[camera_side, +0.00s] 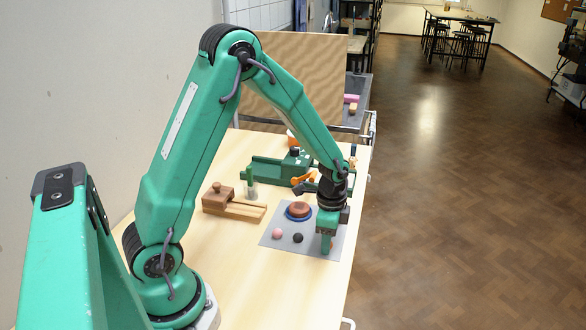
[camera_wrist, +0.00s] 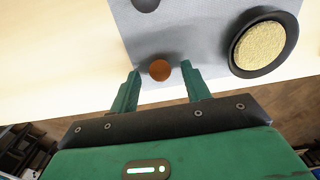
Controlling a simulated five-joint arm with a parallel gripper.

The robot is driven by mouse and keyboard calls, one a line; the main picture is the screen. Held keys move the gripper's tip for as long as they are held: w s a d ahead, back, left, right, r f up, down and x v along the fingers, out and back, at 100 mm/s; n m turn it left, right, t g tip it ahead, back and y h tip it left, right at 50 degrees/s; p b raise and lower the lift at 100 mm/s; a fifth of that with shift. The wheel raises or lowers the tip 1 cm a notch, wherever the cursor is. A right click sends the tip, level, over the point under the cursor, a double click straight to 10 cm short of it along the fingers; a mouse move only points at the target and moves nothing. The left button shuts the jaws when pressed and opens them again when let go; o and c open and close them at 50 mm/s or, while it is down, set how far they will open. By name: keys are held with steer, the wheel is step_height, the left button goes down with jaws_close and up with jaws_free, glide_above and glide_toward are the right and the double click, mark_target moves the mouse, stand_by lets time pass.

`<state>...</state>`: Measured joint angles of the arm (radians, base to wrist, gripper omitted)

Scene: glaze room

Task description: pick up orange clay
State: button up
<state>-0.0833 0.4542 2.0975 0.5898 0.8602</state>
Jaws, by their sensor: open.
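The orange clay (camera_wrist: 160,70) is a small round orange-brown ball on a grey mat (camera_wrist: 185,25). In the wrist view it lies between the tips of my gripper (camera_wrist: 160,75), with a gap to each finger. My gripper is open and holds nothing. In the side view my gripper (camera_side: 326,248) points down at the right part of the mat (camera_side: 268,238). I cannot make out the orange clay there; the gripper probably hides it.
A wooden block tool (camera_side: 215,203) and a green device (camera_side: 270,172) stand farther off. The table's right edge is close.

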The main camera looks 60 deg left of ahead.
steer(key=shift+f, duration=0.2)
stand_by(0.4)
jaws_close()
steer(key=shift+r, duration=0.1)
steer(key=shift+r, duration=0.6)
steer(key=r, duration=0.3)
steer(key=shift+d+r, duration=0.1)
steer(key=shift+d, duration=0.1)
steer(key=s+d+r, duration=0.5)
steer(key=d+r, duration=0.1)
steer(key=d, duration=0.4)
steer(key=shift+r, duration=0.25)
